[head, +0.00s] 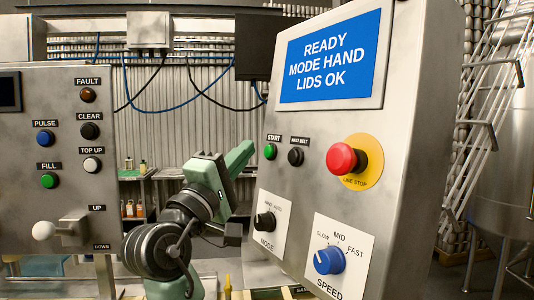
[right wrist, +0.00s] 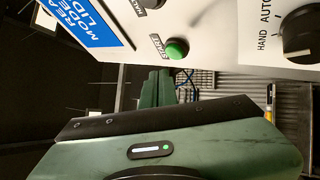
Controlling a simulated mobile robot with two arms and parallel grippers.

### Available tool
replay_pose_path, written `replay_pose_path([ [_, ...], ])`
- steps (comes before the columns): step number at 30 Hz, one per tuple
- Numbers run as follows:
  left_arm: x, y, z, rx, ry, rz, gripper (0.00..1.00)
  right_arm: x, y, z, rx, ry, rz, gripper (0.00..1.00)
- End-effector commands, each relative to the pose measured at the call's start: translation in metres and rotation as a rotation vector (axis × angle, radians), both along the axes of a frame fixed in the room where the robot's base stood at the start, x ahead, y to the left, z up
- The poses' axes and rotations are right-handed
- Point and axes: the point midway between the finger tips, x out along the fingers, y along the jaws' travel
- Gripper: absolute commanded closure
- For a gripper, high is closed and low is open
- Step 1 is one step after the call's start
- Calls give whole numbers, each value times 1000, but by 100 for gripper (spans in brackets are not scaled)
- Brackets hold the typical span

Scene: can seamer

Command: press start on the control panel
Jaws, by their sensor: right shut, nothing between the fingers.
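The control panel (head: 300,190) is a grey tilted box at the right of the head view. Its green start button (head: 270,152) sits under a START label at the panel's left edge. The button also shows at the top of the right wrist view (right wrist: 177,50). My right gripper (head: 246,150) is shut and empty, its green fingers just left of the button in the head view. In the right wrist view the green fingers (right wrist: 157,88) end just below the button. I see no clear contact; the depth gap is hard to tell. My left gripper is not in view.
The panel's blue screen (head: 334,54) reads READY, MODE HAND, LIDS OK. A black button (head: 296,156) is beside start. Below are a red stop button (head: 342,159), a mode knob (head: 265,221) and a blue speed knob (head: 328,260). Another button panel (head: 68,200) stands left.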

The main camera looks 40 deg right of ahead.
Motion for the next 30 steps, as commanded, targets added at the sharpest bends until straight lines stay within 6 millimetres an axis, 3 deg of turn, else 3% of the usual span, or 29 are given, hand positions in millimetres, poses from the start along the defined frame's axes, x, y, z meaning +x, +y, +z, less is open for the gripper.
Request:
replay_pose_path([
  [7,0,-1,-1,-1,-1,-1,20,-2,-11,-2,1,-2,1,100],
  [30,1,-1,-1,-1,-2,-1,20,-2,-11,-2,0,-2,1,100],
])
